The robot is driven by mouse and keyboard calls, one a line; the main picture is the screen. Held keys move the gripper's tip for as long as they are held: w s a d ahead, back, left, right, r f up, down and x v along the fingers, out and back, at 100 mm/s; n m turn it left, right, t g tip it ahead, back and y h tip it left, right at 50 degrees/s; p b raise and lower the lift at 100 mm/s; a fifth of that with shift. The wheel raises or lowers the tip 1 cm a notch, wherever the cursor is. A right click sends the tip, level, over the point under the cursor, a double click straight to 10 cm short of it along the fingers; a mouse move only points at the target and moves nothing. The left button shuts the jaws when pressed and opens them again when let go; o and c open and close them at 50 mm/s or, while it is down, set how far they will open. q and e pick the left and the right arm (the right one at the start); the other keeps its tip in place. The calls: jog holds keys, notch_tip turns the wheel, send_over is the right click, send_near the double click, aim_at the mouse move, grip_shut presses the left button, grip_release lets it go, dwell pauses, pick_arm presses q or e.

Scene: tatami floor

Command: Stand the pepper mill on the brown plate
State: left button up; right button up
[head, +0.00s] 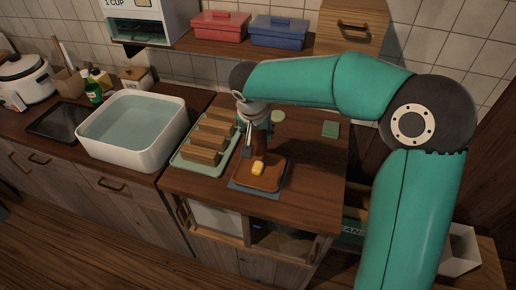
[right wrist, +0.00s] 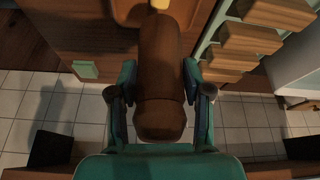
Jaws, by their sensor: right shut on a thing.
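The pepper mill (right wrist: 160,62) is a dark brown rounded cylinder. My right gripper (right wrist: 159,80) is shut on it, with one finger on each side. In the head view, the gripper (head: 256,137) points down behind the brown plate, and the mill (head: 260,146) shows partly below it, roughly upright, at the plate's back edge. I cannot tell whether the mill touches the plate or the counter. The square brown plate (head: 273,182) lies on a grey-blue mat (head: 243,187), with a small yellow block (head: 257,168) on it. My left gripper is not in view.
A green tray (head: 181,165) with several wooden blocks stands left of the plate. A white basin of water (head: 134,149) is farther left. A pale green disc (head: 278,116) and a green square (head: 330,129) lie behind and to the right. The counter right of the plate is clear.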

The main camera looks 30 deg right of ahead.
aim_at(258, 149)
jog(key=shift+f, duration=3.1)
jog(key=shift+f, duration=0.15)
jog(key=o, duration=1.2)
jog(key=shift+o, duration=0.2)
jog(key=shift+s, duration=0.1)
jog(key=v, duration=1.2)
